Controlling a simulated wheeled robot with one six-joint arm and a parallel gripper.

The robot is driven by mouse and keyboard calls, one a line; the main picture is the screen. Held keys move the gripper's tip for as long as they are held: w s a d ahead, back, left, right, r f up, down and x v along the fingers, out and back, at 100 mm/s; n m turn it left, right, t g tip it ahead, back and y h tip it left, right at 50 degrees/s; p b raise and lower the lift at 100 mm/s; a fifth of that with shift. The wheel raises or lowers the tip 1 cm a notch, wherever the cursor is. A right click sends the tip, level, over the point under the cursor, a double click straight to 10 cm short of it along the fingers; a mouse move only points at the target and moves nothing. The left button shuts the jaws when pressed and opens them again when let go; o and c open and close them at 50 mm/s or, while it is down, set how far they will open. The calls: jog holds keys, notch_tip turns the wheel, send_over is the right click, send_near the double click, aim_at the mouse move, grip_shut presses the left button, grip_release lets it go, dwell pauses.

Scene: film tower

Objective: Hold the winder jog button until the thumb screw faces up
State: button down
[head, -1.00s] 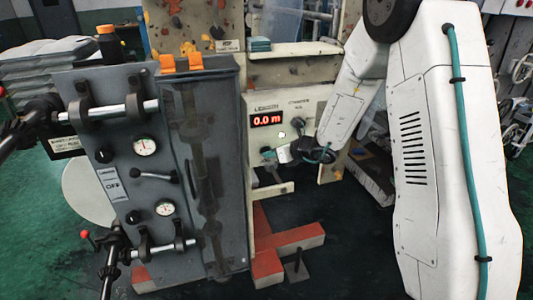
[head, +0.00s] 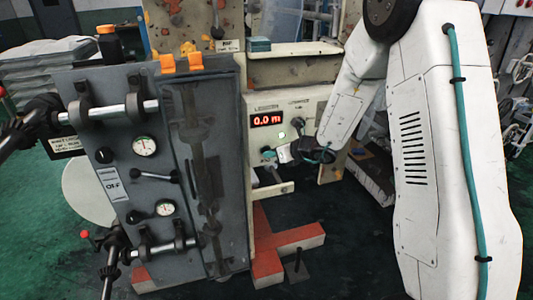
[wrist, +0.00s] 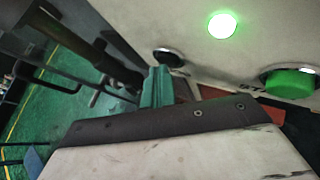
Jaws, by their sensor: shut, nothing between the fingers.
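My gripper (head: 279,155) is shut and empty, with its tips at the pale control panel (head: 310,108) in the head view. In the wrist view its teal fingers (wrist: 156,88) point at a dark round button (wrist: 168,57) on the panel. The tips overlap the button's left edge; I cannot tell whether they press it. A round lamp (wrist: 222,24) glows green above, and it also shows in the head view (head: 282,135). A green button (wrist: 289,83) sits to the right. The thumb screw cannot be made out; an upper shaft (head: 150,107) and a lower shaft (head: 166,249) show.
The red display (head: 267,119) reads 0.0 m. A grey machine cabinet (head: 120,215) with gauges and a lever stands left of the panel. Orange-red floor beams (head: 290,239) lie below. A pale ledge (head: 272,191) projects under the gripper.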

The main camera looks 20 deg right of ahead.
jog(key=shift+s, duration=0.1)
dwell(0.6)
jog(key=shift+s, duration=0.85)
jog(key=s, duration=0.5)
dwell(0.4)
